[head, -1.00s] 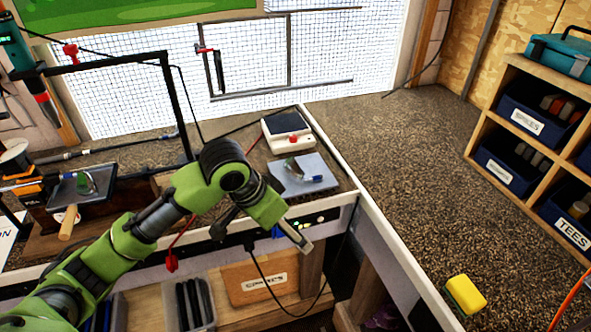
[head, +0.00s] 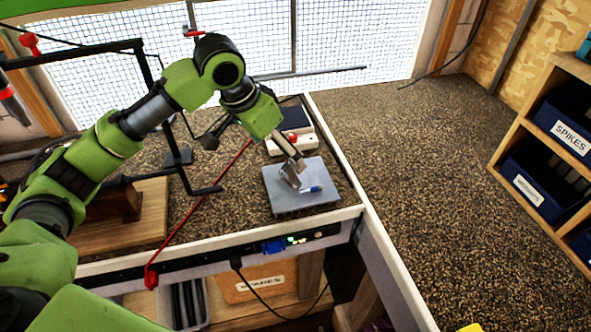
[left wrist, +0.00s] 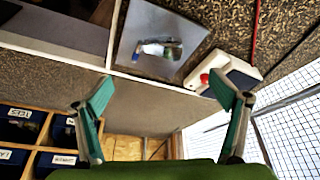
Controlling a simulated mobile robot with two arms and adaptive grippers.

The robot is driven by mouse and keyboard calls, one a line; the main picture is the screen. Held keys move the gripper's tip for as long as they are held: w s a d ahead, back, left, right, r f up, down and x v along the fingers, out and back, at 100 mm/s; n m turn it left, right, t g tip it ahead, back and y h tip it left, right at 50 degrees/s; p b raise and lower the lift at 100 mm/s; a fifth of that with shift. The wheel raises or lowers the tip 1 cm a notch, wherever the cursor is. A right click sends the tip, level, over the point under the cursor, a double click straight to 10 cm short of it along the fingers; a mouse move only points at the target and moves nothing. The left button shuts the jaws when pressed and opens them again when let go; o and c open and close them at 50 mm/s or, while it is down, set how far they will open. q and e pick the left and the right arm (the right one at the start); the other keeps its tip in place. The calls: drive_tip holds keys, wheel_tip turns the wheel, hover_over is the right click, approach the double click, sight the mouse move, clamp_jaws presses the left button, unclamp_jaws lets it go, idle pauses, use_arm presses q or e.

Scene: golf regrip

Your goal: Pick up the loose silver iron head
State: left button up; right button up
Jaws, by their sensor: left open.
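The loose silver iron head (head: 290,182) lies on a grey square pad (head: 308,204) on the bench, with a blue and white part on its right side. It also shows on the pad near the top of the left wrist view (left wrist: 172,50). My left gripper (head: 297,164) is just above the iron head in the head view and partly covers it. In the left wrist view its two fingers (left wrist: 161,84) are spread wide with nothing between them, and the iron head appears beyond the tips. My right gripper is not in view.
A white device with a red button (left wrist: 204,79) stands right behind the pad. A black frame (head: 170,110) and a red rod (head: 205,205) are left of it. The carpeted surface (head: 430,170) to the right is clear. Shelves with blue bins (head: 560,125) stand at far right.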

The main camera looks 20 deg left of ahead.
sight(293, 179)
use_arm(q)
drive_tip(key=x, duration=0.5)
drive_tip(key=shift+s+d+f+p, duration=0.15)
drive_tip(key=shift+d+f+p, duration=0.05)
drive_tip(key=shift+f+p, duration=0.2)
drive_tip(key=shift+f, duration=0.25)
drive_tip(key=shift+p+x, duration=0.5)
drive_tip(key=shift+x, duration=0.25)
drive_tip(key=p+x, duration=0.1)
drive_tip(key=x, duration=0.2)
drive_tip(key=shift+f, duration=0.35)
drive_tip(key=c, duration=1.6)
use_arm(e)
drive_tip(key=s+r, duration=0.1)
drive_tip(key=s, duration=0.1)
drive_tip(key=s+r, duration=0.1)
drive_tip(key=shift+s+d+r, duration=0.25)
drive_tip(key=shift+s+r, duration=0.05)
